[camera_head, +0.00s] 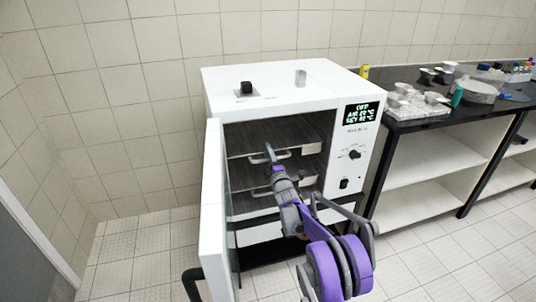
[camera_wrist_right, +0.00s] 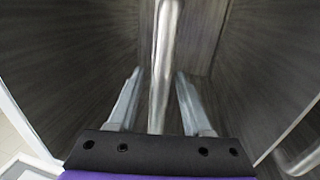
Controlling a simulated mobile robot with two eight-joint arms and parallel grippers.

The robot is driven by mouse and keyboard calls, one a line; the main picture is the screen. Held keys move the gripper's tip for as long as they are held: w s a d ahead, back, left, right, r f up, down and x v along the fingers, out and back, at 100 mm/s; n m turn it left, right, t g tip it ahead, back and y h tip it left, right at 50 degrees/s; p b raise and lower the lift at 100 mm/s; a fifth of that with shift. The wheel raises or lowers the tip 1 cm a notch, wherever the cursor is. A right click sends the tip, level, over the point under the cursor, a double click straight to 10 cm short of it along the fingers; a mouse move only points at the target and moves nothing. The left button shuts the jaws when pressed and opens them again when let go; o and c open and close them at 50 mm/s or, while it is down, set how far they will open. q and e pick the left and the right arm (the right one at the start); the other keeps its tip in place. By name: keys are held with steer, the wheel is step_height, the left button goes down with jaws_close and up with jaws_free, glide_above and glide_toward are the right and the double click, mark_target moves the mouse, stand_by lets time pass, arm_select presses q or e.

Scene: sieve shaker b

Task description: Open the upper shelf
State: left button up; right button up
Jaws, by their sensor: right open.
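The white oven (camera_head: 350,115) stands with its door (camera_head: 212,215) swung open to the left. Inside are stacked shelves with metal front handles. The upper shelf (camera_head: 245,156) is inside the chamber, its handle (camera_head: 303,151) at the front. My right gripper (camera_head: 269,152) reaches into the opening at this handle, partly covering it. In the right wrist view its two fingers are open, with the metal handle bar (camera_wrist_right: 162,65) running between them, and a gap shows on each side. The lower shelf is partly hidden behind my right arm. My left gripper is out of view.
A second metal handle (camera_wrist_right: 300,162) shows at the lower right of the wrist view. A dark-topped bench (camera_head: 430,122) with small containers stands right of the oven. The tiled floor (camera_head: 140,262) left of the door is clear.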

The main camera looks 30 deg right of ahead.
steer(key=shift+w, duration=0.15)
steer(key=shift+c, duration=0.3)
jaws_close()
stand_by(1.1)
